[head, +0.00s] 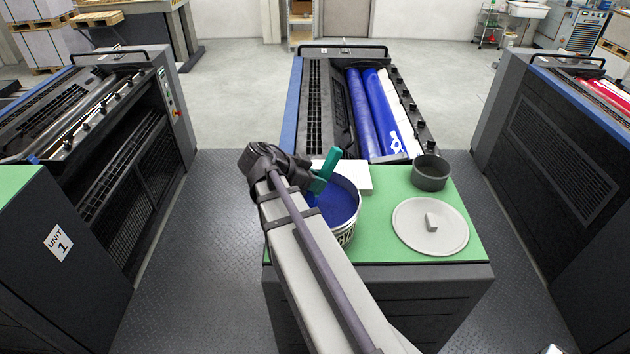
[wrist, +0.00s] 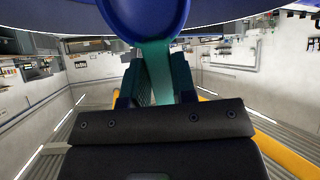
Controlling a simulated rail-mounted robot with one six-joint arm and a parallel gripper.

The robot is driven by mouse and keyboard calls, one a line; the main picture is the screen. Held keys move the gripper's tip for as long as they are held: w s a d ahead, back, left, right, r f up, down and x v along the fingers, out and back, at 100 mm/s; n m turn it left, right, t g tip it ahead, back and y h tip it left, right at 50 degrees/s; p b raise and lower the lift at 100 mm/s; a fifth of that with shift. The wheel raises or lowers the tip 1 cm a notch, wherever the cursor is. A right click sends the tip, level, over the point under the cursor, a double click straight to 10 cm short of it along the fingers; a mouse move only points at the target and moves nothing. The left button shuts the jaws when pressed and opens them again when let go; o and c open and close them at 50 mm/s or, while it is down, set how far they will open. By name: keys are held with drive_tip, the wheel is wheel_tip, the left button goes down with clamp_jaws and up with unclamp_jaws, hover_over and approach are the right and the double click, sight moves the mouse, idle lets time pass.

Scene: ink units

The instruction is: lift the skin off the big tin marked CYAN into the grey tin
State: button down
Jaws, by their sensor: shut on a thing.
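The big tin (head: 347,236) stands at the left of the green table top, blue ink inside. Its label is mostly hidden by my arm, with only part of the lettering showing. My gripper (wrist: 157,85) is shut on the teal handle (wrist: 157,62) of a tool. In the head view, teal (head: 323,172) shows over the tin's back rim. In the wrist view, a rounded blue end (wrist: 147,14) lies beyond the handle; I cannot tell whether it touches the ink. No skin can be made out. The grey tin (head: 432,176) stands at the back right, its inside dark.
A round grey lid (head: 430,228) with a knob lies in front of the grey tin. A white sheet (head: 357,178) lies behind the big tin. Blue rollers (head: 372,110) of the unit lie beyond the table top (head: 385,245). Other units stand left and right.

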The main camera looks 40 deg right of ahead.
sight(331, 158)
wheel_tip(331, 158, up, 9)
drive_tip(key=p, duration=0.8)
drive_tip(key=shift+r, duration=0.15)
